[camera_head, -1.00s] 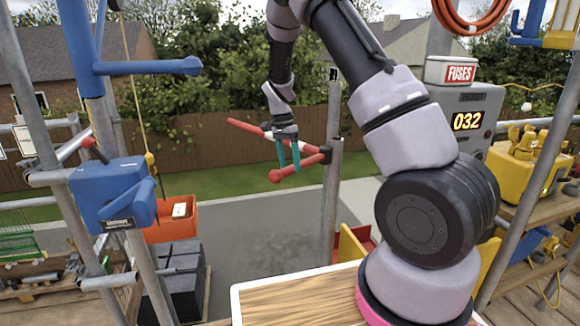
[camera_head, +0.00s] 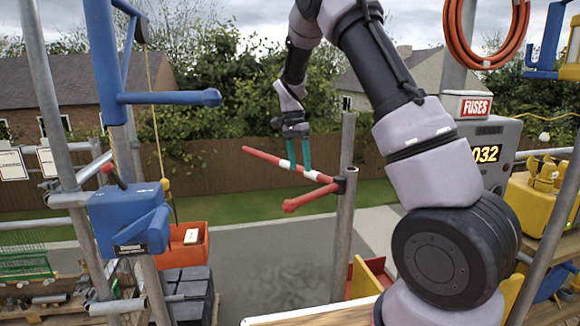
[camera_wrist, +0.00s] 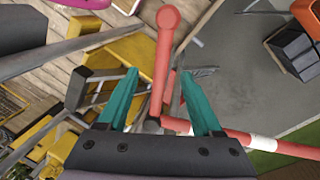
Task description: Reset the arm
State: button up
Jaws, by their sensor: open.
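My gripper (camera_head: 296,155) hangs from my raised arm near the middle of the head view, with its two teal fingers pointing down. The fingers are apart and nothing shows between them that they hold. In the wrist view my gripper (camera_wrist: 166,92) is open, with a red bar end between the fingers in the picture. A red and white barrier arm (camera_head: 270,159) on a grey post (camera_head: 346,205) lies close to the fingers in the head view. I cannot tell whether they touch it.
A blue winch (camera_head: 128,215) and an orange bucket (camera_head: 187,246) are at left, with dark stacked blocks (camera_head: 190,285) below. Open paving (camera_head: 280,265) lies below.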

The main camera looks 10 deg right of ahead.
jog(key=s+d+r+n+t+y, duration=0.2)
jog(key=s+r, duration=0.5)
jog(key=r, duration=0.1)
jog(key=s+d+r+n+t+y, duration=0.1)
jog(key=s+d+r+t, duration=0.1)
jog(key=s+r, duration=0.5)
jog(key=s+r+n+t, duration=0.2)
jog(key=s, duration=0.5)
jog(key=s+r+n+t, duration=0.2)
jog(key=s+r+t, duration=0.1)
jog(key=s, duration=0.5)
jog(key=shift+s+d+n, duration=0.15)
jog(key=shift+s+n, duration=0.05)
jog(key=shift+n, duration=0.1)
jog(key=shift+c, duration=1.4)
jog(key=shift+w, duration=0.1)
